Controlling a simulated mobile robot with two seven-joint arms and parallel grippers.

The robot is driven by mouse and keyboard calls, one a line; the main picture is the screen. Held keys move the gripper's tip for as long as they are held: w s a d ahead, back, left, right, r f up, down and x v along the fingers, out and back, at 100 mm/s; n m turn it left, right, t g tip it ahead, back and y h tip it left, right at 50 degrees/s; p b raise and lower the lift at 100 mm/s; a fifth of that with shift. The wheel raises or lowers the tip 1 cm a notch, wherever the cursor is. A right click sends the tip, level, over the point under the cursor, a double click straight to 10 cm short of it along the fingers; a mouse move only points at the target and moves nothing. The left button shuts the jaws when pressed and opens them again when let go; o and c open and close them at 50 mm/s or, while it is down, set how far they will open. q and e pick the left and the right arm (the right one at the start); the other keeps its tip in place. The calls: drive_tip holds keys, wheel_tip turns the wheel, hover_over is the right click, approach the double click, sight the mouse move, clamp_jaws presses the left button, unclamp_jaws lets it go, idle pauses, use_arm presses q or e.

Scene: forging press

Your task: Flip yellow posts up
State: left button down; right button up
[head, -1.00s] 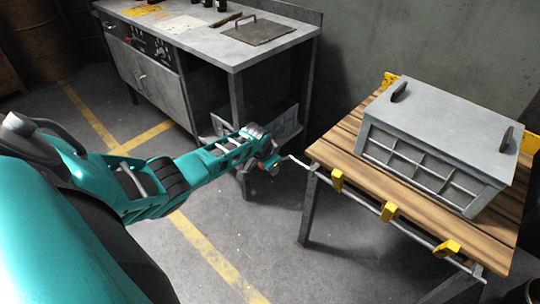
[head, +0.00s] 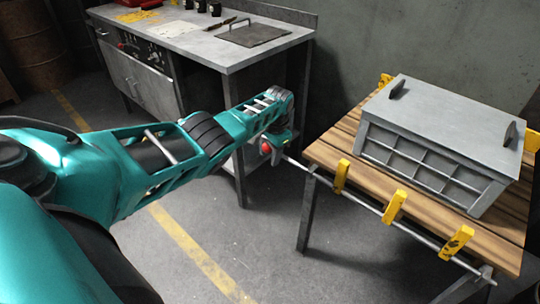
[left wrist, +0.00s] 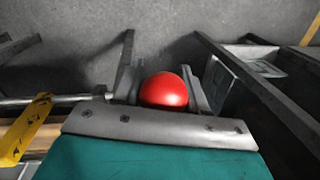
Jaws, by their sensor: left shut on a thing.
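A grey rod (head: 380,214) runs along the near edge of the wooden table (head: 500,250) and carries three yellow posts: left (head: 342,175), middle (head: 395,206) and right (head: 457,242). They stand up, with their tops above the table edge. My left gripper (head: 270,148) is at the rod's left end, shut on the red ball knob (head: 265,148). In the left wrist view the red knob (left wrist: 164,90) sits between the two fingers, and one yellow post (left wrist: 28,128) shows at the left. My right gripper is not in view.
A grey lidded crate (head: 435,140) with two handles rests on the wooden table. Further yellow pieces (head: 386,80) show behind it. A metal workbench (head: 200,40) stands at the back left. The floor between is clear.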

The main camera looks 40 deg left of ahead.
use_arm(q)
drive_tip(key=shift+a+r, duration=0.1)
drive_tip(key=shift+a, duration=0.1)
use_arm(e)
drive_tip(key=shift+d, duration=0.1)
use_arm(q)
drive_tip(key=c, duration=0.7)
unclamp_jaws()
drive_tip(key=shift+w+d, duration=0.1)
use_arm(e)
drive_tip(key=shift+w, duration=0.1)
use_arm(q)
drive_tip(key=r+p, duration=0.2)
drive_tip(key=r, duration=0.2)
drive_tip(key=shift+d+r+p, duration=0.2)
drive_tip(key=shift+d+p, duration=0.05)
drive_tip(key=shift+p, duration=0.15)
drive_tip(key=r, duration=0.2)
drive_tip(key=r+p, duration=0.1)
drive_tip(key=r, duration=0.2)
drive_tip(key=d+r+p, duration=0.1)
drive_tip(key=r, duration=0.2)
drive_tip(key=shift+r, duration=0.2)
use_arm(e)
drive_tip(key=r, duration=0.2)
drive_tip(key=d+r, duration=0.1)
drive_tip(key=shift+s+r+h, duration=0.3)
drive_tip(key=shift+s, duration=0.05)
